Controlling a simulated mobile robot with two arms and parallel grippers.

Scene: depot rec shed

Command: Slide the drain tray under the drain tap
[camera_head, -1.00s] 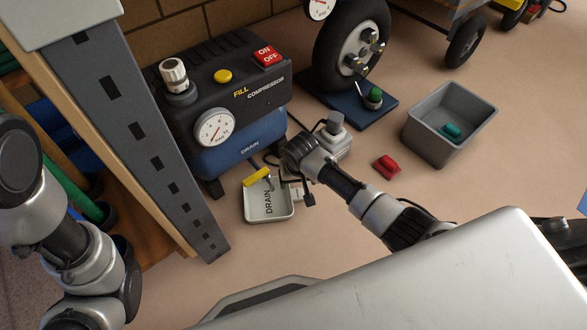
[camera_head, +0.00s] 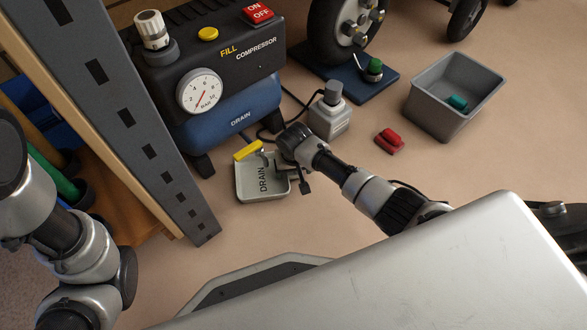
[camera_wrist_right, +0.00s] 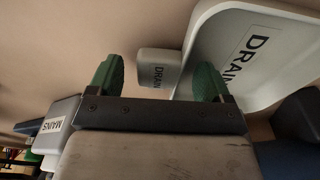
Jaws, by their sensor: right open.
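The grey drain tray (camera_head: 248,192), lettered DRAIN, lies on the floor in front of the blue compressor. The yellow-handled drain tap (camera_head: 247,150) shows over its back edge; the head view does not tell how far the tray reaches beneath it. My right gripper (camera_head: 296,182) is at the tray's right side, open. The tray body (camera_wrist_right: 262,52) is at right there. My left arm shows, but not its gripper.
The compressor (camera_head: 215,120) stands behind the tray. A grey MAINS box (camera_head: 329,118) with a cable is close behind my right gripper. A shelf post (camera_head: 125,130) stands left. A red object (camera_head: 390,140) and grey bin (camera_head: 440,112) lie right, with open floor in front.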

